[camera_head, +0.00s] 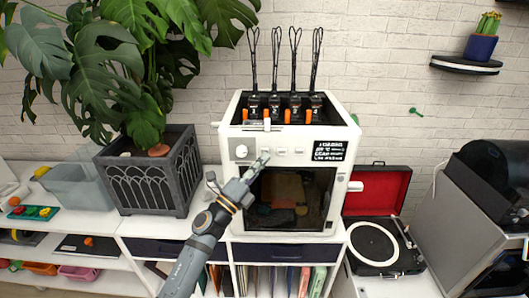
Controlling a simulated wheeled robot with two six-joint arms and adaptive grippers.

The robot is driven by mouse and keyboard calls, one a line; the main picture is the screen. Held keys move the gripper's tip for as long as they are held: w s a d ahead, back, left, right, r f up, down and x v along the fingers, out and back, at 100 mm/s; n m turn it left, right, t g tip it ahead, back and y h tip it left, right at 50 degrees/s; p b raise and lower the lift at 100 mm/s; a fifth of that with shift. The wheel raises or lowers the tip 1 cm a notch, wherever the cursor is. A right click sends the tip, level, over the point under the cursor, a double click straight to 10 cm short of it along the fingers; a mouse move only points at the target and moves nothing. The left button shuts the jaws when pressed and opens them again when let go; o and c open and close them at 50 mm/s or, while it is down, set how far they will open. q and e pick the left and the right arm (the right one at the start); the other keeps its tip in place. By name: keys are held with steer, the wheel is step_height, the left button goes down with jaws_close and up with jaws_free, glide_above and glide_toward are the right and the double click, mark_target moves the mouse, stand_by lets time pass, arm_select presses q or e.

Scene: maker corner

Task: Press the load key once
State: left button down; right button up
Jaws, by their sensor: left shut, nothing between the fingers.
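A white boxy machine (228,170) with a dark front window stands on the white shelf unit. Its upper front panel has a round knob (241,152), a row of small pale keys (299,152) and a dark label with white text (328,150). The lettering by the keys is too small to read, so I cannot tell which one is the load key. My left gripper (262,160) is shut and empty, its tip at the panel by the leftmost key, partly covering that spot. I cannot tell whether it touches. My right gripper is not in view.
A potted plant (150,180) stands left of the machine. An open red-lined record player (374,246) stands to its right. Black looped stalks (295,60) rise from the machine's top. Records and bins fill the shelves below.

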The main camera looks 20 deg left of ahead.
arm_select(q)
steer(key=s, duration=0.2)
steer(key=s+d, duration=0.1)
steer(key=s, duration=0.1)
steer(key=shift+s+d+p, duration=0.2)
steer(key=shift+s+p, duration=0.15)
steer(key=shift+s, duration=0.05)
